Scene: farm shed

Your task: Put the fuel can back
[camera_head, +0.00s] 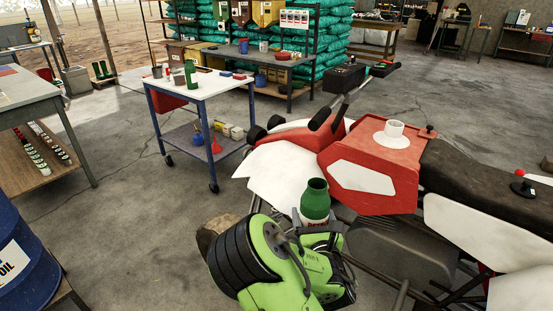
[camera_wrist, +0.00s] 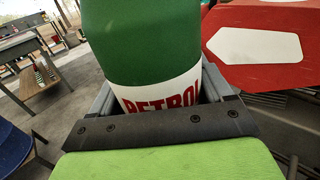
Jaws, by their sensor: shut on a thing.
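The fuel can (camera_head: 315,199) is green with a white band marked in red. In the wrist view the can (camera_wrist: 142,45) fills the top middle, and the red letters "PETRO" show on its band. My gripper (camera_head: 316,222) is shut around the can's lower part. In the wrist view grey fingers stand on both sides of the can. The can looks upright and held in the air close in front of the red and white vehicle (camera_head: 368,165). Its bottom is hidden by my gripper.
A white filler neck (camera_head: 395,129) stands on the vehicle's red top. A wheeled cart (camera_head: 205,84) at the back left carries a green bottle-shaped thing (camera_head: 191,74), cups and small boxes, with bare room at its front. A workbench (camera_head: 22,92) and blue drum (camera_head: 22,255) stand left. Floor between is clear.

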